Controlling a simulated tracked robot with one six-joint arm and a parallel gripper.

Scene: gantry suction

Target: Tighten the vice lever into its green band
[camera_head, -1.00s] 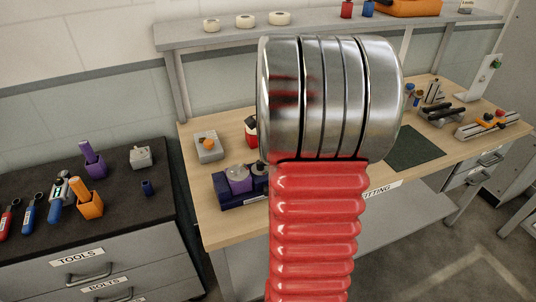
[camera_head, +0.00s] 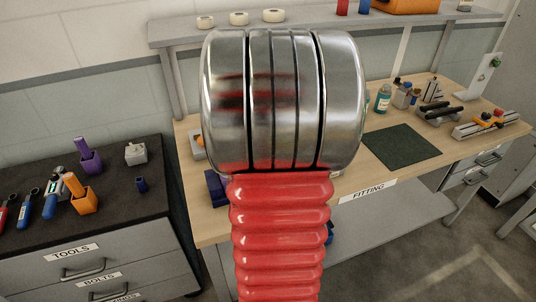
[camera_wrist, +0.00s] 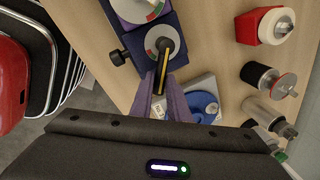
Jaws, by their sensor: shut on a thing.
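In the wrist view a dark blue fixture (camera_wrist: 133,42) carries two round grey dials. The nearer dial (camera_wrist: 150,37) has a coloured mark at its edge, with a black lever (camera_wrist: 162,62) with a yellow stripe running out over it. My gripper (camera_wrist: 161,85) has its purple-grey fingers shut on the outer end of this lever. The other dial (camera_wrist: 134,9) shows a red and green band, cut by the frame's top. In the head view my arm hides my gripper and most of the blue fixture (camera_head: 214,188).
A red container (camera_wrist: 265,26) and cylinders (camera_wrist: 262,104) stand further right on the bench. In the head view a dark mat (camera_head: 398,146) lies clear on the bench, and a tool cabinet (camera_head: 80,215) stands at left.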

